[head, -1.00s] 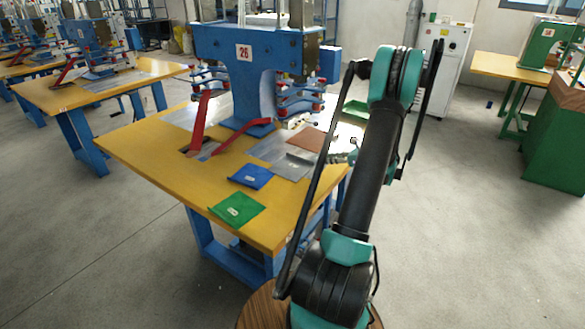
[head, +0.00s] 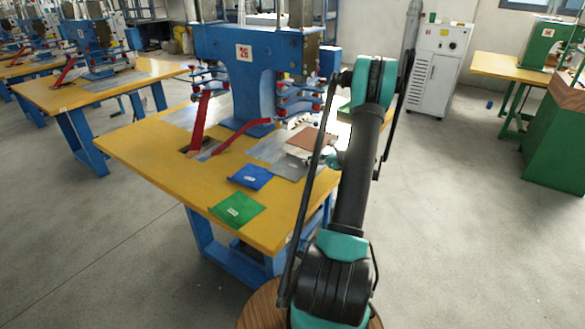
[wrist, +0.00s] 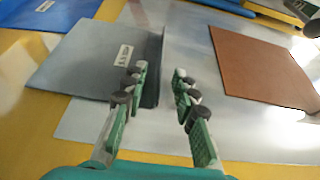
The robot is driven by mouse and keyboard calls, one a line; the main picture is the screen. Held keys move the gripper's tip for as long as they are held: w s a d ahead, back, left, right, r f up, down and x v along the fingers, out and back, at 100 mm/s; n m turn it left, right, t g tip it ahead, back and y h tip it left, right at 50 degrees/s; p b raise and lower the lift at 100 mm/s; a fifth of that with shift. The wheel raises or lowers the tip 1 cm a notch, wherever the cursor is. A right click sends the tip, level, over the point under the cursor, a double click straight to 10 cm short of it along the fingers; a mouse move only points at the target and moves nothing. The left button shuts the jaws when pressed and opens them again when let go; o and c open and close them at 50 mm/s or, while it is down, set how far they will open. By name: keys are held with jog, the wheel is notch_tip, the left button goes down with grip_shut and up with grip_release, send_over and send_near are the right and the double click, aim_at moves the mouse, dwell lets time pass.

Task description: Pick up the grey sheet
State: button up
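The grey sheet (wrist: 95,62) lies flat with a small white label, and its right edge is a darker flap standing up. In the head view the grey sheet (head: 287,169) is at the table's right side, beyond the blue sheet. My gripper (wrist: 160,74) is open in the wrist view, with one finger on each side of the raised flap. The flap is closer to the left finger, and I cannot tell whether they touch. In the head view my gripper (head: 328,158) is at the sheet's right, partly hidden by my arm.
A brown sheet (wrist: 262,68) lies right of the gripper on a silver plate (wrist: 240,135). A blue sheet (head: 251,177) and a green sheet (head: 237,208) lie nearer on the yellow table (head: 150,150). The blue press (head: 252,75) with red levers stands behind.

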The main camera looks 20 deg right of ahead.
jog(key=shift+c, duration=0.2)
grip_shut()
jog(key=shift+r, duration=0.1)
